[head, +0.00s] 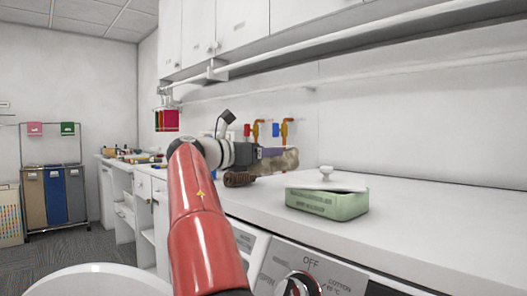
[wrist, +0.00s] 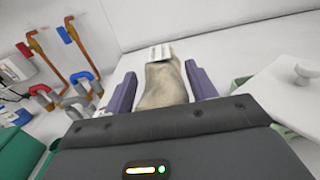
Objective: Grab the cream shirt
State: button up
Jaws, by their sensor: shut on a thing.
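The cream shirt (head: 289,161) is a small crumpled beige bundle at the end of my arm, above the counter by the wall. In the wrist view the shirt (wrist: 163,85) sits between the two purple fingers of my gripper (wrist: 162,82), with a pale striped patch on its far end. My gripper (head: 273,157) is shut on it. The shirt's underside is hidden, so I cannot tell whether it touches the counter.
A green box (head: 327,203) with a white knobbed lid (head: 322,183) stands on the white counter (head: 430,215), right of my gripper. A dark brown object (head: 238,179) lies below it. Pipes with red and blue handles (head: 276,129) rise behind. The counter's right side is clear.

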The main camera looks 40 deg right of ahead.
jog(key=shift+d+r, duration=0.1)
jog(key=shift+r, duration=2.15)
jog(key=shift+r, duration=0.1)
